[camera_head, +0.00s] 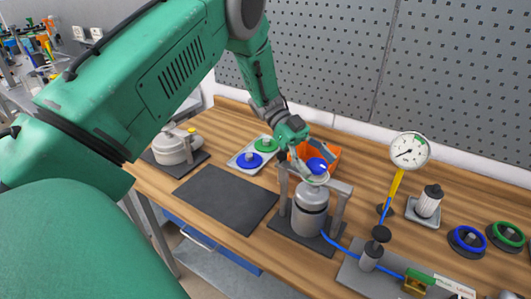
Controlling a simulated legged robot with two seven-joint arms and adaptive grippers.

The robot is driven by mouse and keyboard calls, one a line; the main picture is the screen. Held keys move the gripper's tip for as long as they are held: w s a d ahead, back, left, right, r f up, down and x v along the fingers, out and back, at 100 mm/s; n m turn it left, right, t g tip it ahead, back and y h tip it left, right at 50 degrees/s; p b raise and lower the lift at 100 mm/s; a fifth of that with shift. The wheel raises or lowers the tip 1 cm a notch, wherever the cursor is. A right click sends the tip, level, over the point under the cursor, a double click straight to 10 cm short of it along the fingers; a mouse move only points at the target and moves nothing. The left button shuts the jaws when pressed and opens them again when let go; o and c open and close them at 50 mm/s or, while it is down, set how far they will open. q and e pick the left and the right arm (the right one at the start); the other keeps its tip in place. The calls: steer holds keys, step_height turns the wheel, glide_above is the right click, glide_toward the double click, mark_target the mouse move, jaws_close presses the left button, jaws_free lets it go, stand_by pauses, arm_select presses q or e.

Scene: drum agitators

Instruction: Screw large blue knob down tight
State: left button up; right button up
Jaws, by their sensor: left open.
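The large blue knob (317,166) shows at the top of the grey metal vessel (309,212), which stands in a grey frame (340,205) on a dark base. My left arm reaches in from the upper left, and my left gripper (305,167) points down at the knob's left side. The gripper is open. Its fingers are small in the view and partly overlap the knob, so I cannot tell whether they touch it. I also cannot tell how tightly the knob is seated. My right gripper is out of view.
An orange bin (331,152) is close behind the vessel. A tray (240,160) with green and blue round parts lies to the left. A pressure gauge (409,150) on a yellow stem stands to the right. A dark mat (220,199) lies clear at the front left.

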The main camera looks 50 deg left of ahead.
arm_select(q)
steer(key=n+t, duration=0.3)
steer(key=t, duration=0.1)
steer(key=shift+s+n, duration=0.1)
steer(key=shift+n, duration=0.3)
steer(key=n+t+y+b, duration=0.1)
steer(key=n+t, duration=0.1)
steer(key=t, duration=0.1)
steer(key=shift+f, duration=0.1)
steer(key=n+t+y+b, duration=0.1)
steer(key=n+b, duration=0.1)
steer(key=b, duration=0.1)
steer(key=n+t+y+b, duration=0.1)
steer(key=t+b, duration=0.1)
steer(key=b, duration=0.2)
steer(key=n+t+y+b, duration=0.2)
steer(key=b, duration=0.1)
steer(key=shift+f+n, duration=0.25)
steer(key=shift+n, duration=0.05)
steer(key=r+p+v, duration=0.1)
steer(key=p+v, duration=0.3)
steer(key=v, duration=0.9)
steer(key=s+d+r+p, duration=0.1)
steer(key=s+d+p, duration=0.3)
steer(key=p, duration=0.3)
steer(key=shift+s+d+r+h, duration=0.3)
steer(key=shift+s+r+h, duration=0.05)
steer(key=shift+s+h, duration=0.05)
